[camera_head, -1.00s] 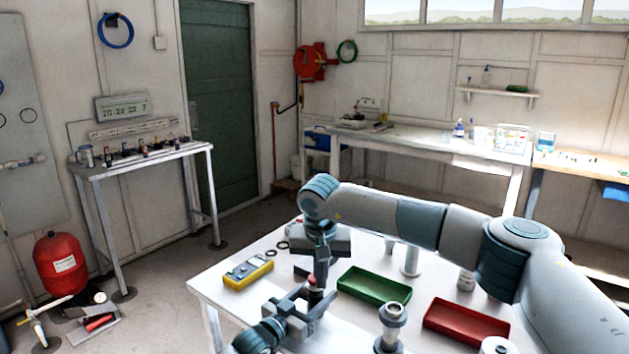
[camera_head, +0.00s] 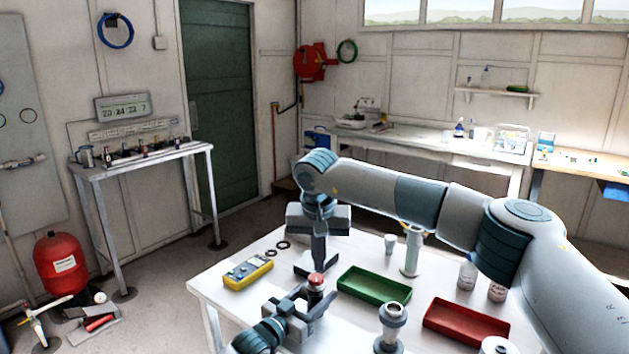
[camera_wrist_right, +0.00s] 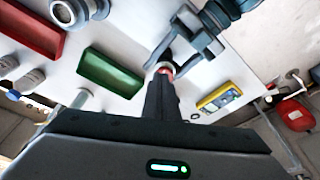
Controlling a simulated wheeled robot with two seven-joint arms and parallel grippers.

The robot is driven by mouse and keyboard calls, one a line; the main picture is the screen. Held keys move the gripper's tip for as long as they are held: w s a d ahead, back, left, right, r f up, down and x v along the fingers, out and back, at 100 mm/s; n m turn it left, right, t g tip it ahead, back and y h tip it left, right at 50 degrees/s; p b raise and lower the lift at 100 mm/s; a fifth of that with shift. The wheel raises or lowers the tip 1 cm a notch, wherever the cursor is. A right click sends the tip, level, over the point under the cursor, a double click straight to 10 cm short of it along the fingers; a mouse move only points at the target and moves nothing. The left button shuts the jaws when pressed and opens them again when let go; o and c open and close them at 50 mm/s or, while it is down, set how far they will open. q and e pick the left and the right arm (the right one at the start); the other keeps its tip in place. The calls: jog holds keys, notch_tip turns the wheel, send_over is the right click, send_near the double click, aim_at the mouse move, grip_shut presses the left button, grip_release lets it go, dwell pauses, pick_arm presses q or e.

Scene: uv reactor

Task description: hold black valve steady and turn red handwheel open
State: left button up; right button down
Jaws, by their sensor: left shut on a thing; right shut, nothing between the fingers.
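The black valve with its red handwheel (camera_head: 316,281) stands upright on the white table. My left gripper (camera_head: 304,304) is shut on the valve body below the handwheel, coming in from the left, and its jaws hide most of the body. My right gripper (camera_head: 319,269) points straight down with shut fingers, its tips just above or behind the handwheel. In the right wrist view the handwheel (camera_wrist_right: 166,70) shows only as a bit of red beyond my right fingertips (camera_wrist_right: 163,74). My left gripper (camera_wrist_right: 186,50) also shows there, beside it.
A green tray (camera_head: 374,291) lies right of the valve, with a red tray (camera_head: 466,326) farther right. A yellow multimeter (camera_head: 248,272) lies to the left, near two black rings (camera_head: 277,249). A grey flanged fitting (camera_head: 393,322) stands near the front.

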aim_at(316, 280)
jog(key=a, duration=0.2)
jog(key=shift+w+a+r, duration=0.35)
jog(key=shift+a+r, duration=0.05)
jog(key=s+x, duration=0.1)
jog(key=x, duration=0.5)
jog(key=shift+s+f, duration=0.3)
jog(key=shift+f, duration=0.3)
jog(key=shift+w+d, duration=0.15)
dwell(0.7)
jog(key=shift+s+d, duration=0.25)
jog(key=shift+d, duration=0.75)
jog(key=shift+w+d, duration=0.15)
jog(key=shift+d, duration=0.3)
dwell(0.3)
jog(key=shift+s, duration=0.45)
